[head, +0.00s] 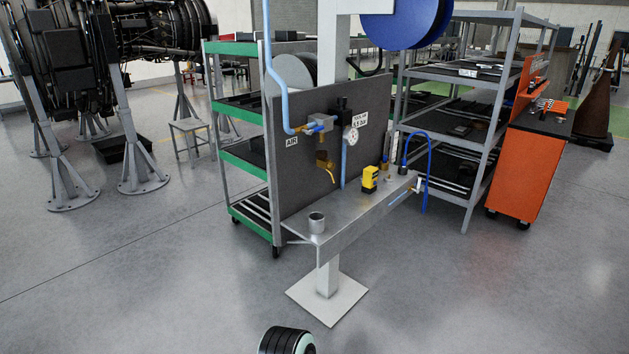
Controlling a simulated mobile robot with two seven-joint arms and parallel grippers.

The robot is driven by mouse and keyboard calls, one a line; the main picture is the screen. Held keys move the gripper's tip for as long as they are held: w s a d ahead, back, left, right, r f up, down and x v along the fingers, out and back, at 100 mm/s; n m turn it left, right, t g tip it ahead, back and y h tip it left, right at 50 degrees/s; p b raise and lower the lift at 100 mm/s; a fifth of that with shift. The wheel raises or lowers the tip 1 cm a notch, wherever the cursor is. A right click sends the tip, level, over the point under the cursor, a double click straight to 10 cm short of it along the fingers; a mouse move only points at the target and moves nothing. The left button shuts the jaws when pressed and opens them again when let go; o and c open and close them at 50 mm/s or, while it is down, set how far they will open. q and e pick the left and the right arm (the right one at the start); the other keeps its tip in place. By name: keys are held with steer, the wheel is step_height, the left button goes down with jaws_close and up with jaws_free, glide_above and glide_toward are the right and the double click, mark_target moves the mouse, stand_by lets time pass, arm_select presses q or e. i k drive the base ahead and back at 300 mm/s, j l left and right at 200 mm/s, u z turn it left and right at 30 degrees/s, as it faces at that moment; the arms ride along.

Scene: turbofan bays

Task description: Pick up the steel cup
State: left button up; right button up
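The steel cup (317,223) stands upright on the left end of a narrow grey metal shelf (350,230) in the head view. It is a small, grey, open-topped cylinder, and nothing touches it from above. The shelf juts out from a dark panel on a white post. Neither of my grippers shows in the head view.
A brass tap (326,168) hangs above the shelf, right of the cup. A yellow device (370,179) stands farther right, near a blue hose (428,170). The post's white base plate (326,300) lies on the floor below. Open floor lies in front and left.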

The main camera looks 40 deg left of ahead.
mark_target(317, 223)
steer(key=u, duration=1.4)
steer(key=i+j+z, duration=0.25)
steer(key=i, duration=0.4)
steer(key=l, duration=0.1)
